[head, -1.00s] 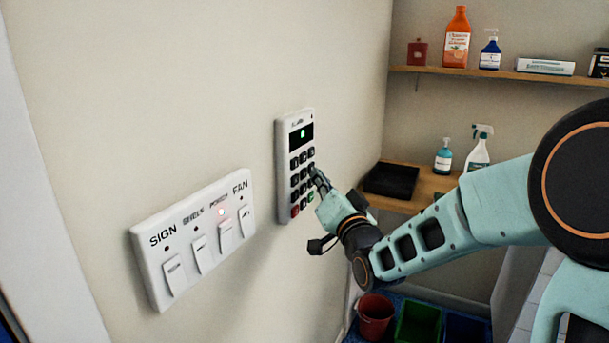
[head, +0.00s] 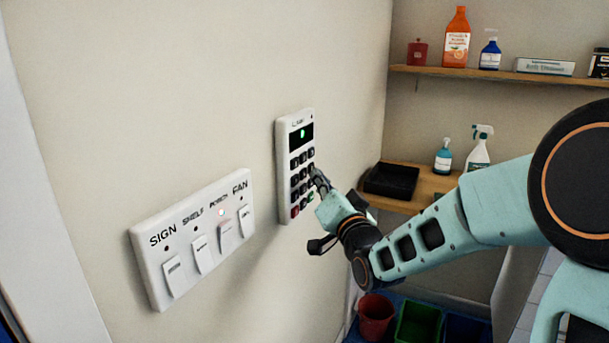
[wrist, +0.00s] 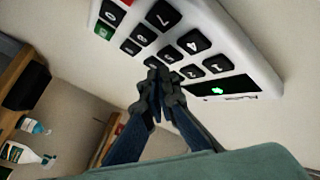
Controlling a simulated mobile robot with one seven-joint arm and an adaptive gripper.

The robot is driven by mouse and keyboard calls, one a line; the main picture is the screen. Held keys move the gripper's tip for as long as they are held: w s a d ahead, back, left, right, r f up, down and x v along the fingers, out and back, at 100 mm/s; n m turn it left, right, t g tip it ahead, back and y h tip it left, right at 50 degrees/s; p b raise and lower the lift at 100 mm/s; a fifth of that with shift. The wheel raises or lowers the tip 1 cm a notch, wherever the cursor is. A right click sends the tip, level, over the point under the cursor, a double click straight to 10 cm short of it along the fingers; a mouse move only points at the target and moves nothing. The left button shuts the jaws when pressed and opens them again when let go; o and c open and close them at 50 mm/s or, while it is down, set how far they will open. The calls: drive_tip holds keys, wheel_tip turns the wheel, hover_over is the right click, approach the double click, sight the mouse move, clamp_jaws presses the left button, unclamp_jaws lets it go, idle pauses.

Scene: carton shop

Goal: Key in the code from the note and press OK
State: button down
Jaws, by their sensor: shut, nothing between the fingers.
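The white keypad (head: 296,166) is fixed to the wall, with dark keys, a red key (head: 295,211) and a green key (head: 310,196) in its bottom row. Its dark display (head: 301,134) shows a small green mark I cannot read. My gripper (head: 318,174) is shut and empty, its fingertips at the right-hand column of keys. In the wrist view the closed fingertips (wrist: 160,72) are by the keys on the keypad's near side and hide part of them. I cannot tell whether they touch a key. No note is in view.
A white switch panel (head: 194,237) with labelled rocker switches is on the wall left of the keypad; one red lamp is lit. Shelves (head: 500,76) with bottles stand at the right, with a black tray (head: 391,180) on the lower one. Bins (head: 375,317) stand below.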

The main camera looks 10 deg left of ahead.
drive_tip(key=shift+a, duration=0.15)
drive_tip(key=shift+w+a+b, duration=0.1)
drive_tip(key=shift+a+b, duration=0.15)
drive_tip(key=shift+b, duration=0.05)
drive_tip(key=shift+w+a+b, duration=0.15)
drive_tip(key=shift+a+b, duration=0.15)
idle(0.8)
drive_tip(key=shift+s+d, duration=0.3)
drive_tip(key=shift+d, duration=0.4)
drive_tip(key=shift+s+d+p, duration=0.1)
drive_tip(key=shift+s+d, duration=0.2)
drive_tip(key=shift+d, duration=0.5)
drive_tip(key=shift+s+d+p, duration=0.1)
drive_tip(key=shift+s+d, duration=0.15)
drive_tip(key=shift+d, duration=0.5)
drive_tip(key=shift+s+d+p, duration=0.1)
drive_tip(key=shift+s+d, duration=0.2)
drive_tip(key=shift+d, duration=0.5)
